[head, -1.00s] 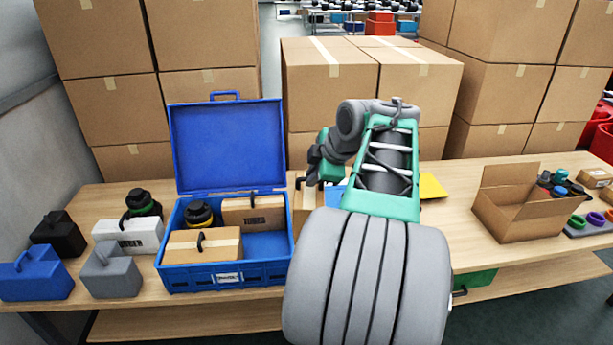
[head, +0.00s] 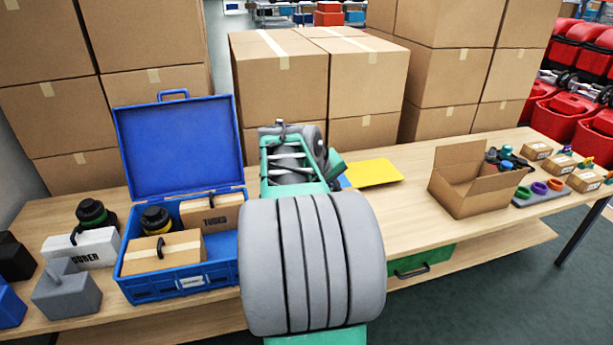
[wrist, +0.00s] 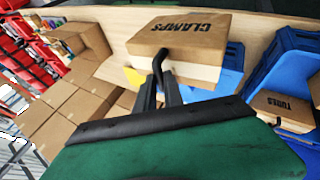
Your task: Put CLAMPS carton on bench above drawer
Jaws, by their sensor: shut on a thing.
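The CLAMPS carton (wrist: 180,40) is a brown box with black lettering and a dark handle on top. It shows in the wrist view, and my gripper (wrist: 164,82) is shut on its handle. In the head view my arm hides the carton and the gripper's fingers. The bench (head: 415,215) is a long light-wood table with a lower shelf. The green drawer (head: 420,262) with a dark handle sits under the bench's front edge, right of my arm. The bench top above it looks bare in the head view.
An open blue case (head: 180,287) holding cartons and a black-yellow jar stands left of my arm. A yellow sheet (head: 374,173) lies behind the clear stretch. An open cardboard box (head: 462,190) stands to the right. Large stacked cartons (head: 280,85) stand behind the bench.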

